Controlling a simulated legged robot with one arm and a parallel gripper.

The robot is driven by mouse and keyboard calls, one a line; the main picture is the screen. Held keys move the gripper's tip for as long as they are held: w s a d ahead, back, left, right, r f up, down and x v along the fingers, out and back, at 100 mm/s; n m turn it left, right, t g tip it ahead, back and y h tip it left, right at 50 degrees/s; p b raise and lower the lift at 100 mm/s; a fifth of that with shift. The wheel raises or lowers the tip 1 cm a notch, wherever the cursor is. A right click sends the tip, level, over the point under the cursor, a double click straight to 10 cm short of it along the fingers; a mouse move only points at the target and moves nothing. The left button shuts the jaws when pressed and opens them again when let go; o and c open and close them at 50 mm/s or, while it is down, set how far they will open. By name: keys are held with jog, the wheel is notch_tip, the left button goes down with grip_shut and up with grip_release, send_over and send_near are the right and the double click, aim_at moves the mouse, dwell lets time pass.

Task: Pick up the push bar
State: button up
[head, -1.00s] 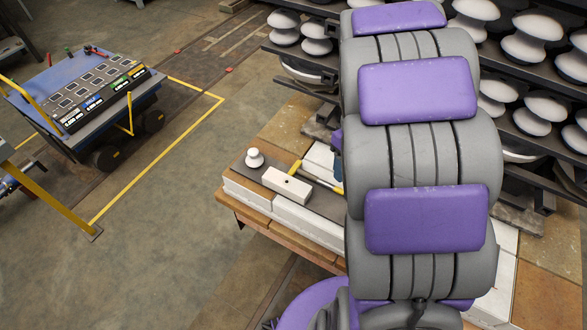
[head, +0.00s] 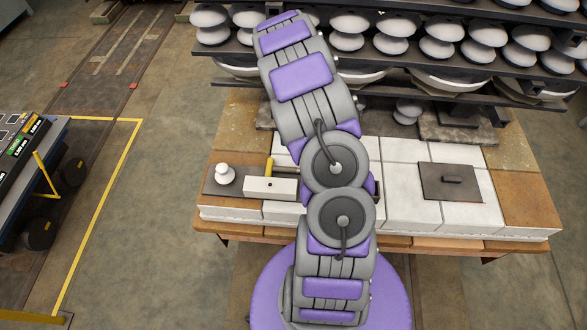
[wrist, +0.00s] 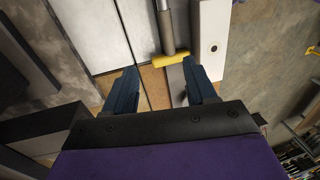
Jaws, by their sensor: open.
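The push bar looks to be the grey rod with a yellow crosspiece; in the wrist view the bar (wrist: 168,40) lies ahead of my gripper. In the head view only a short yellow part of the bar (head: 268,169) shows, by the white block; my arm hides the rest. My gripper (wrist: 161,90) is open, with its two dark blue fingers apart. The yellow crosspiece lies just beyond the fingertips, nearer the right finger. Nothing is held between the fingers. My gripper does not show in the head view.
A white block with a hole (head: 270,188) lies close beside the bar; it also shows in the wrist view (wrist: 208,42). A white insulator (head: 225,174) stands on a dark plate at the left. A handled dark plate (head: 450,182) lies right. Insulator racks (head: 430,62) stand behind.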

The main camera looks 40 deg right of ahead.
notch_tip(320, 180, down, 4)
jog(key=a, duration=0.1)
jog(key=b, duration=0.2)
send_over(282, 168)
jog(key=f, duration=0.4)
jog(key=shift+w+a+f, duration=0.2)
jog(key=shift+w+a, duration=0.2)
jog(key=d+f, duration=0.2)
jog(key=f, duration=0.1)
jog(key=d+f, duration=0.1)
jog(key=shift+s+d+f+b, duration=0.15)
jog(key=shift+s+f+b, duration=0.2)
jog(key=shift+f+b, duration=0.05)
jog(key=a, duration=0.1)
jog(key=a+f, duration=0.1)
jog(key=a, duration=0.1)
jog(key=shift+f, duration=0.1)
jog(key=shift+a, duration=0.1)
jog(key=shift+s+d+f, duration=0.1)
jog(key=shift+d, duration=0.75)
jog(key=shift+c, duration=1.3)
jog(key=shift+d+f, duration=0.1)
jog(key=shift+d, duration=0.3)
jog(key=c, duration=0.3)
jog(key=shift+a+r, duration=0.2)
jog(key=shift+a, duration=0.6)
grip_shut()
